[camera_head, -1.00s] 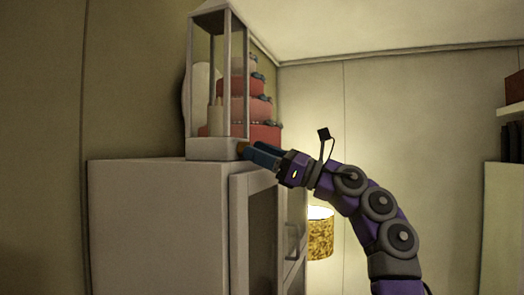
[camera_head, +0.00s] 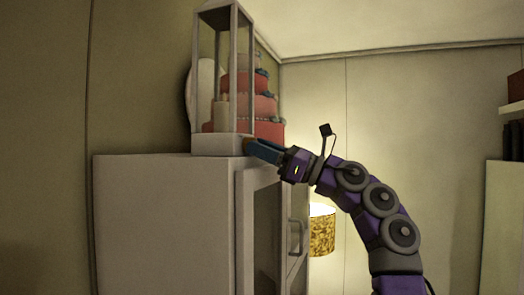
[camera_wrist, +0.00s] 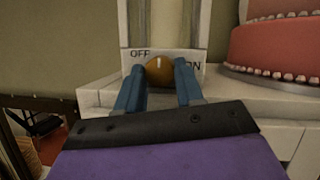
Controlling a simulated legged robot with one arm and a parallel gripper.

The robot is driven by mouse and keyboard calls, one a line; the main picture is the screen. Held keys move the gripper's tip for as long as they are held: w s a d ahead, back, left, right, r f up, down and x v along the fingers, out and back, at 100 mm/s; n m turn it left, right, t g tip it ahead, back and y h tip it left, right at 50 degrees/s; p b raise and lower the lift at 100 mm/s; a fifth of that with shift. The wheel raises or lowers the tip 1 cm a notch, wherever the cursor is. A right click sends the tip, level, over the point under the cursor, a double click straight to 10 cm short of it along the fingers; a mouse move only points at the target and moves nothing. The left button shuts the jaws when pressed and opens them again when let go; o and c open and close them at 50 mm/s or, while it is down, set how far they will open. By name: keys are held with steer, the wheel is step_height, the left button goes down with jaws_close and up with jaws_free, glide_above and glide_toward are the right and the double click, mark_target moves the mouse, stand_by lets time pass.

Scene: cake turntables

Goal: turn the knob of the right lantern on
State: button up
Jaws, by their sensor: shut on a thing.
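The lantern (camera_head: 220,144) is a pale, tall frame with glass-like sides and a candle inside, standing on top of the cabinet. Its base also shows in the wrist view (camera_wrist: 192,57), with OFF printed at left and ON at right. Between the words is a round orange-brown knob (camera_wrist: 159,74) with a short white mark pointing about straight up. My gripper (camera_head: 255,147) reaches the front of the base from the right. In the wrist view its blue fingers (camera_wrist: 158,68) sit on both sides of the knob, shut on it. The knob's lower part is partly hidden.
The lantern stands on a pale cabinet (camera_head: 165,200) with a handled door. A tiered red cake (camera_head: 262,108) stands close behind and right of the lantern. A lit lamp (camera_head: 321,232) glows farther back. A shelf (camera_head: 511,111) is at the far right.

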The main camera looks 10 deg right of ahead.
steer(key=shift+s+m+t+b, duration=0.1)
steer(key=shift+m+t+b, duration=0.3)
steer(key=shift+m+b, duration=0.3)
steer(key=m+t+h+b, duration=0.1)
steer(key=m, duration=0.1)
steer(key=m+t+h+b, duration=0.1)
steer(key=m+b, duration=0.1)
steer(key=m, duration=0.1)
steer(key=shift+s+r+m+t, duration=0.1)
steer(key=shift+m+t, duration=0.2)
steer(key=shift+m+t+h, duration=0.3)
steer(key=shift+m+t, duration=0.2)
steer(key=shift+m, duration=0.4)
steer(key=o, duration=1)
steer(key=shift+d, duration=0.15)
